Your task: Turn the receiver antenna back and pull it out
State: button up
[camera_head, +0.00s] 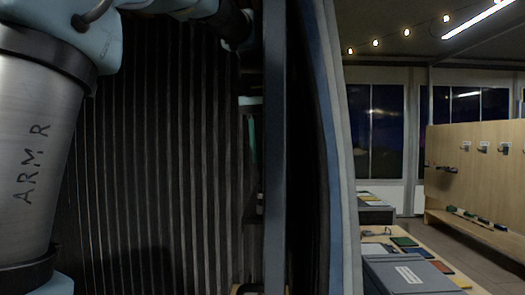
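The receiver and its antenna cannot be made out in the head view. My arm fills the left edge and top left, with a silver link marked "ARM R". My gripper is not in view. A dark ribbed panel (165,150) stands right behind the arm. It takes up most of the left half of the view.
A dark upright post (274,150) and a curved blue and white edge (338,150) border the panel on the right. Beyond is a room with a table (425,248) holding a grey case (405,275) and coloured flat items. A wooden board with hooks (480,165) stands far right.

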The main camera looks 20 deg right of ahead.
grip_shut()
dwell(1.9)
